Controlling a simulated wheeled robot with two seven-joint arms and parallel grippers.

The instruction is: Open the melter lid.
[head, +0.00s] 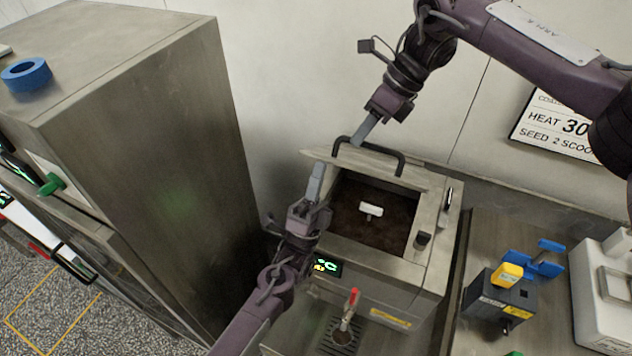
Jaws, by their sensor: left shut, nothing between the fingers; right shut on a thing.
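The melter (433,262) is a steel box at the centre, with a dark brown mass (350,222) showing through its square top opening. The lid (318,157) shows as a narrow steel strip along the rear of the opening, raised clear of it. Its black bar handle (390,152) is at the back. My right gripper (358,140), coming from above, is shut on the left part of this handle. My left gripper (316,178) is shut and empty, pointing up at the left edge of the opening. It hides part of that edge.
A white piece (371,209) shows inside the opening. A tall steel cabinet (170,170) stands close on the left. A red-handled tap (352,298) is at the melter's front. A dark box with blue and yellow parts (495,295) stands at right. The wall is behind.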

